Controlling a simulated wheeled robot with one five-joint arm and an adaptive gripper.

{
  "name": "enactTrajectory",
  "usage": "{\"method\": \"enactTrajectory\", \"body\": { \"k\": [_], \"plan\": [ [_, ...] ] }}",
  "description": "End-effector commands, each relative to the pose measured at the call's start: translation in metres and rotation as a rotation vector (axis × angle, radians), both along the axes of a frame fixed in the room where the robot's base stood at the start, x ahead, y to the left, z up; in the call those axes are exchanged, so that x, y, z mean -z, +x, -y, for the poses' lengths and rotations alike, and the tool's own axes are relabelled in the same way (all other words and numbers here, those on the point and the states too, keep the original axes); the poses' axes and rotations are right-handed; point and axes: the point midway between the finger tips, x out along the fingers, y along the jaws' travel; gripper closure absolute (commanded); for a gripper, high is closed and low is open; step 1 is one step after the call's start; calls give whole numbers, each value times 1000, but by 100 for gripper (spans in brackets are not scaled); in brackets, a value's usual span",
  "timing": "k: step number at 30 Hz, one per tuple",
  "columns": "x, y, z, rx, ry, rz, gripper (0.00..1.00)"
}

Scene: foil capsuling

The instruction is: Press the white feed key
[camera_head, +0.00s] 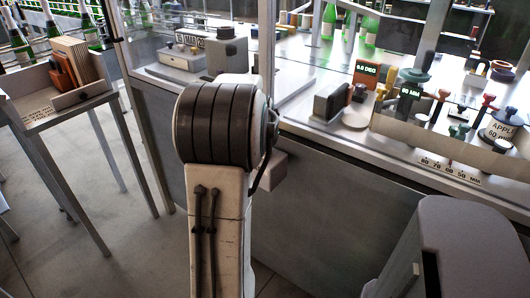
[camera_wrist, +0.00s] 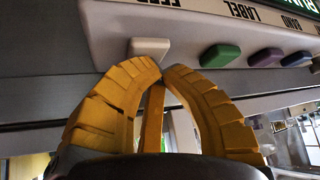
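The white feed key (camera_wrist: 149,48) sits on the edge of a pale control panel (camera_wrist: 105,25) in the wrist view, below upside-down lettering that is partly cut off by the frame. My gripper (camera_wrist: 160,70) has yellow ribbed fingers whose tips come together just below the key. The tips are very close to the key; I cannot tell whether they touch it. Nothing shows held between them. In the head view my arm hides the gripper, and I cannot make out the key there.
A green key (camera_wrist: 220,55), a purple key (camera_wrist: 265,57) and a blue key (camera_wrist: 297,57) line the panel to the right of the white one. In the head view, a bench (camera_head: 340,150) holds several tools and displays. A side table (camera_head: 60,112) stands at left.

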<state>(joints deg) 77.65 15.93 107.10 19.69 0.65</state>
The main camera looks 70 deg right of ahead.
Motion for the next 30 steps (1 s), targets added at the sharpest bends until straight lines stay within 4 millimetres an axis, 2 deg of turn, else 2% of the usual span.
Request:
{"method": "enactTrajectory", "body": {
  "k": [13,30],
  "plan": [
    [-18,0,0,0,1,0,100],
    [-24,0,0,0,0,0,100]
  ]
}}
